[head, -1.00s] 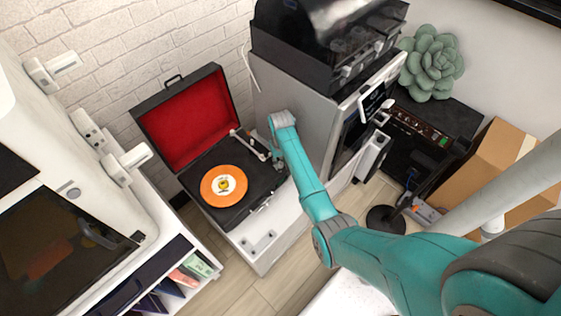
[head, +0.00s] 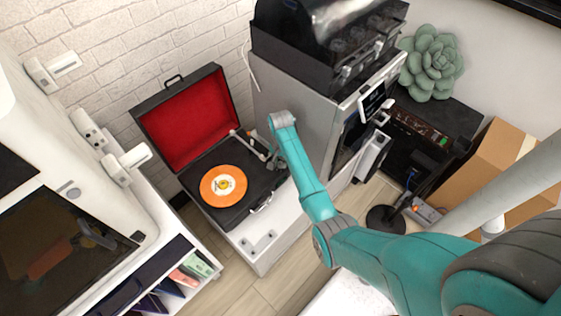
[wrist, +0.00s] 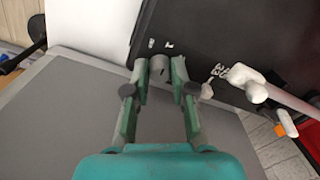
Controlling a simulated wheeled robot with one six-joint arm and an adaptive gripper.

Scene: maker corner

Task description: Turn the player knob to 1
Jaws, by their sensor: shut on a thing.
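The record player (head: 230,206) is an open black case with a red-lined lid and an orange record (head: 223,186) on its platter. Its small grey knob (wrist: 160,72) shows in the wrist view at the edge of the dark deck, with a dark mark on its face. Small white markings are printed on the deck beside it, too blurred to read surely. My gripper (wrist: 160,75) is shut on the knob, one finger on each side. In the head view my gripper (head: 279,163) is at the deck's right side and the knob is hidden.
The tonearm (wrist: 280,98) lies close to the right of my gripper in the wrist view. A grey machine (head: 290,98) stands just behind and right of the player. The white cabinet top (head: 265,232) in front is mostly clear.

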